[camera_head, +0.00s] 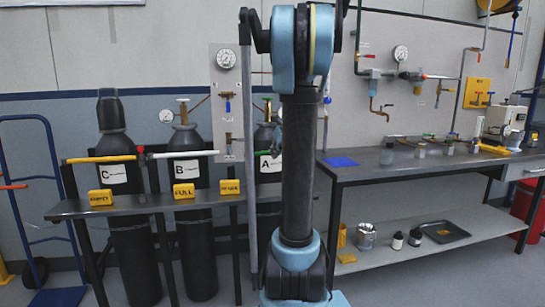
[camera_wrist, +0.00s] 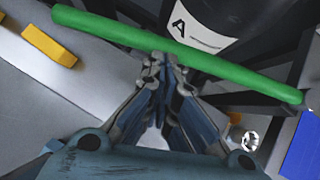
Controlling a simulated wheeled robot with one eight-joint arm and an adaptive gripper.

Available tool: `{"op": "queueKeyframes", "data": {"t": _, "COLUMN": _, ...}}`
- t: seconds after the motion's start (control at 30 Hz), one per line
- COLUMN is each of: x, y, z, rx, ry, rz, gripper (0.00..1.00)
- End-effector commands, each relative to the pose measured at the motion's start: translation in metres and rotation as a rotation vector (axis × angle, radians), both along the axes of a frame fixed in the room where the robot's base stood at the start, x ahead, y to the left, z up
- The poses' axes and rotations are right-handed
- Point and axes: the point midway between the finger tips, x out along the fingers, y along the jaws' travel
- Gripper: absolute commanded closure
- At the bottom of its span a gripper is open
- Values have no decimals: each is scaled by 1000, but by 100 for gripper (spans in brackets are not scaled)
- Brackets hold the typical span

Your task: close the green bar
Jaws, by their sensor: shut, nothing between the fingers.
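The green bar (camera_wrist: 225,69) runs across the wrist view from upper left to right, in front of the dark cylinder labelled A (camera_wrist: 236,18). Its right end lies by a dark post; I cannot tell whether either end is seated. My gripper (camera_wrist: 164,61) is shut and empty, its fingertips at the near side of the bar's middle, touching or very close. In the head view my arm hides most of the bar and the gripper; cylinder A's label (camera_head: 270,163) shows beside the arm.
A yellow bar (camera_head: 101,159) and a white bar (camera_head: 185,154) cross cylinders C and B. Yellow signs (camera_head: 184,191) stand on the ledge in front. The workbench (camera_head: 390,172) on the right carries a blue pad (camera_head: 341,162), also in the wrist view (camera_wrist: 303,146).

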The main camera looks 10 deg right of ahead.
Motion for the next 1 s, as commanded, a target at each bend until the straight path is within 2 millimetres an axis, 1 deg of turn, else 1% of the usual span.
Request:
{"op": "queueKeyframes", "data": {"t": 0.03, "x": 7, "y": 0, "z": 0, "rx": -1, "ry": 0, "rz": -1, "gripper": 100}}
{"op": "queueKeyframes", "data": {"t": 0.2, "x": 26, "y": 5, "z": 0, "rx": 0, "ry": 0, "rz": -4, "gripper": 100}}
{"op": "queueKeyframes", "data": {"t": 0.4, "x": 41, "y": 7, "z": 0, "rx": 0, "ry": 1, "rz": -6, "gripper": 100}}
{"op": "queueKeyframes", "data": {"t": 0.6, "x": 46, "y": 6, "z": 0, "rx": -1, "ry": 1, "rz": -9, "gripper": 100}}
{"op": "queueKeyframes", "data": {"t": 1.0, "x": 47, "y": 5, "z": 0, "rx": 0, "ry": 0, "rz": -10, "gripper": 100}}
